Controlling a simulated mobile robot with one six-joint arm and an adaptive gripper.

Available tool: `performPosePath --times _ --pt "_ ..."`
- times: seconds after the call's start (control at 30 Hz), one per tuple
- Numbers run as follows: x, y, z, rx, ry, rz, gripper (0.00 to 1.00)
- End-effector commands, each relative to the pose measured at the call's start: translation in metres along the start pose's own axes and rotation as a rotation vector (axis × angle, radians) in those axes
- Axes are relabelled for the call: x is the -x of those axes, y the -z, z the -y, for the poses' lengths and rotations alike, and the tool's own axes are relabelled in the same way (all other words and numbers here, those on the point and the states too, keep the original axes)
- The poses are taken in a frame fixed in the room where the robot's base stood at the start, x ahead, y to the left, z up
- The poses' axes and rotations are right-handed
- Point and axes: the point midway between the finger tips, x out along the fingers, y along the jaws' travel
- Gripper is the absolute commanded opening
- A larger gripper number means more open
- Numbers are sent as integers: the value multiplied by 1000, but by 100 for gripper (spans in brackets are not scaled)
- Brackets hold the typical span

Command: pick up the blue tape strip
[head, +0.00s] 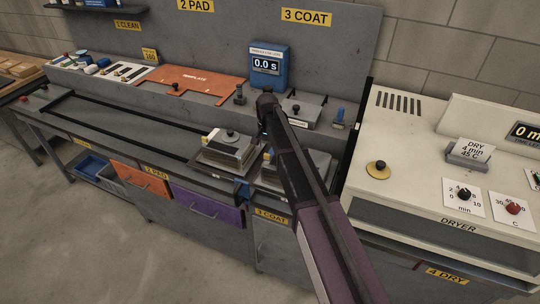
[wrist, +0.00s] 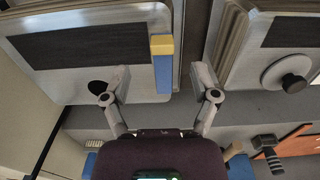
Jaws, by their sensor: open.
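The blue tape strip (wrist: 162,70) has a yellow end and shows in the wrist view, at the side edge of a metal plate (wrist: 85,88) with a dark panel. In this view it lies between my two fingertips, a little nearer the right one. My gripper (wrist: 160,78) is open with nothing held; whether either finger touches the strip or the plate cannot be told. In the head view my arm hides the gripper. A small blue patch (head: 242,188) shows there at the bench front, but I cannot tell if it is the strip.
A framed plate with a black knob (head: 231,134) stands beside the strip's plate. Behind are an orange template board (head: 195,80), a blue timer (head: 268,66) and a small clamp-like post (head: 240,93). The dryer (head: 440,130) stands at right. The left bench has bare space.

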Motion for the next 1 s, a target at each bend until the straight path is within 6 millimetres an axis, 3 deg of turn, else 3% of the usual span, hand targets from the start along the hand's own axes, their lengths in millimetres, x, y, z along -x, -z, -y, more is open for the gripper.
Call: performPosePath --times 1.0 --pt "-53 2 1 -2 0 0 77"
